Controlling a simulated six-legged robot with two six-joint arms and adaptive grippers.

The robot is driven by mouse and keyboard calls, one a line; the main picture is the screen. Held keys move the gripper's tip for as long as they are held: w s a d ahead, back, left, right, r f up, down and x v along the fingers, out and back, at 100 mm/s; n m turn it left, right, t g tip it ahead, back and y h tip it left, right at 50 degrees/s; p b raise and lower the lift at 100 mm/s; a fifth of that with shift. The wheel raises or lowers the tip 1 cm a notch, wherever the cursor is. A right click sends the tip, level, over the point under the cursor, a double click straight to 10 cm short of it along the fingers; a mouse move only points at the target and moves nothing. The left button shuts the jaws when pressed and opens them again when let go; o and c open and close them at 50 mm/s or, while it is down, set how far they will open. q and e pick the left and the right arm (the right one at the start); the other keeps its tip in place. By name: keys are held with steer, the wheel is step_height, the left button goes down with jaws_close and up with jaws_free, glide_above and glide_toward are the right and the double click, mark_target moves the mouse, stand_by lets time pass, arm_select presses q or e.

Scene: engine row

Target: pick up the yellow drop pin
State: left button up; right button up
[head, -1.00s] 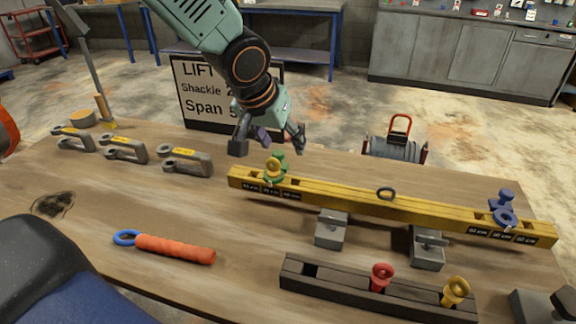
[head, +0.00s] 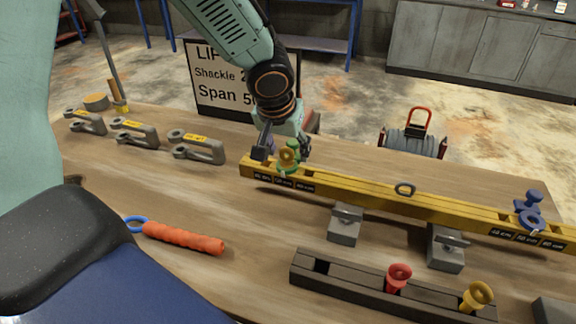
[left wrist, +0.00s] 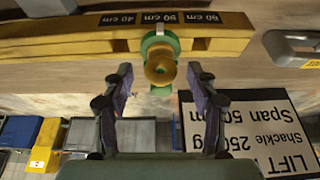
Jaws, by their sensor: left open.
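A yellow drop pin (head: 288,155) with a ring head sits in a green lug (head: 290,167) near the left end of the yellow beam (head: 350,193). The ring head (left wrist: 161,67) also shows in the left wrist view, in front of the green lug (left wrist: 160,42). My left gripper (head: 283,149) is open at the pin. In the left wrist view its fingers (left wrist: 158,92) stand apart on either side below the ring, with gaps to it. Another yellow pin (head: 477,295) stands in the dark rack (head: 345,283) at the front right. My right gripper is not in view.
A red pin (head: 397,277) stands in the rack. A blue lug (head: 530,210) is on the beam's right end. Grey blocks (head: 345,224) are under the beam. Grey shackles (head: 197,147) and an orange-handled tool (head: 184,238) lie left. A sign (head: 215,80) stands behind.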

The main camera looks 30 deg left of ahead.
arm_select(q)
steer(key=shift+f, duration=0.3)
steer(key=shift+a, duration=0.1)
steer(key=shift+w, duration=0.1)
steer(key=shift+c, duration=1.4)
steer(key=c, duration=0.6)
jaws_close()
